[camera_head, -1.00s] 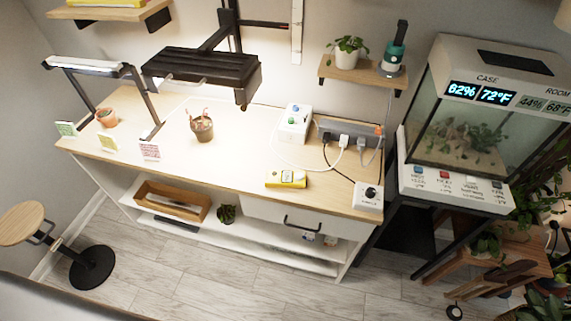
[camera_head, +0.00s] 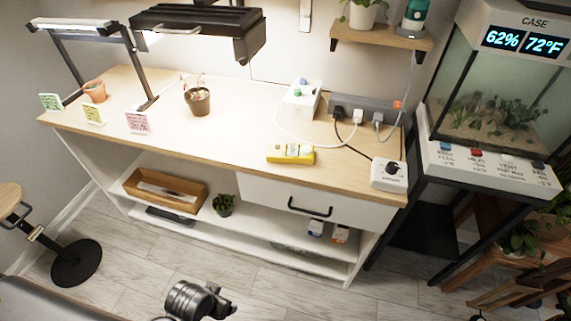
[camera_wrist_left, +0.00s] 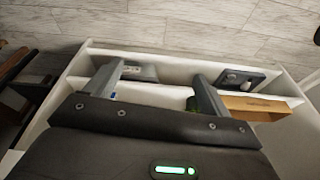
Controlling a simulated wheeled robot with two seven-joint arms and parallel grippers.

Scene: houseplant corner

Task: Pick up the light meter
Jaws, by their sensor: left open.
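The light meter (camera_head: 291,153), a yellow handheld device with a pale face, lies flat near the front edge of the wooden bench top (camera_head: 235,155). I do not make it out in the left wrist view. My left gripper (camera_wrist_left: 158,72) shows there with two grey fingers spread apart and nothing between them, in front of the bench's lower shelves. In the head view a dark part of my arm shows at the bottom, over the floor, well below and left of the meter.
A white box (camera_head: 300,101), a power strip (camera_head: 360,106) with cables and a white dial box (camera_head: 389,175) stand behind and right of the meter. A potted plant (camera_head: 198,100) stands left. The drawer handle (camera_head: 310,208) sticks out below. A terrarium (camera_head: 490,105) stands right.

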